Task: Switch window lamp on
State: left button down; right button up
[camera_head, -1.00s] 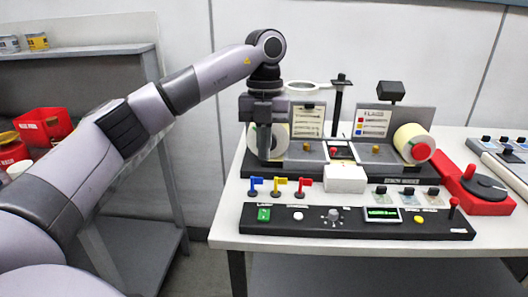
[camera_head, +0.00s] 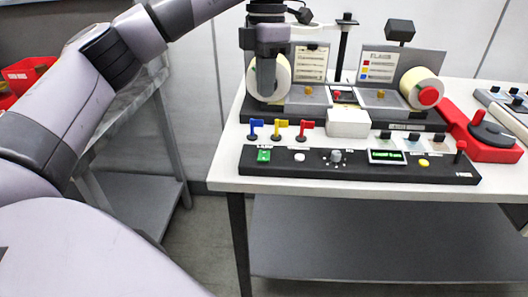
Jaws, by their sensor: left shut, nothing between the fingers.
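A black control panel (camera_head: 350,169) lies along the front of the label rewinder. At its left end is a green switch (camera_head: 263,156) with a small label above it that is hard to read. Beside it are a white round button (camera_head: 299,157), a grey knob (camera_head: 336,156), a green-lit display (camera_head: 387,156) and a yellow button (camera_head: 423,163). I cannot tell whether any lamp is lit. My left gripper (camera_head: 266,94) is shut and empty. It points down in front of the left label roll (camera_head: 283,76), behind and above the green switch. My right gripper is not in view.
Blue (camera_head: 256,126), yellow (camera_head: 281,126) and red (camera_head: 303,127) flag-like levers stand behind the panel's left part. A white box (camera_head: 348,123) sits near the middle. A red base with a black disc (camera_head: 488,138) is at right. The white table's front edge (camera_head: 340,188) is clear.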

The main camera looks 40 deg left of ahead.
pick_arm(q)
jog(key=m, duration=0.2)
jog(key=m+b, duration=0.1)
jog(key=m, duration=0.2)
jog(key=shift+s+m, duration=0.2)
jog(key=shift+m, duration=0.1)
jog(key=b, duration=0.3)
send_near(265, 158)
jog(key=f, duration=0.4)
jog(key=s+f, duration=0.1)
jog(key=f, duration=0.1)
jog(key=shift+d+f, duration=0.2)
jog(key=shift+f, duration=0.15)
jog(key=shift+w, duration=0.1)
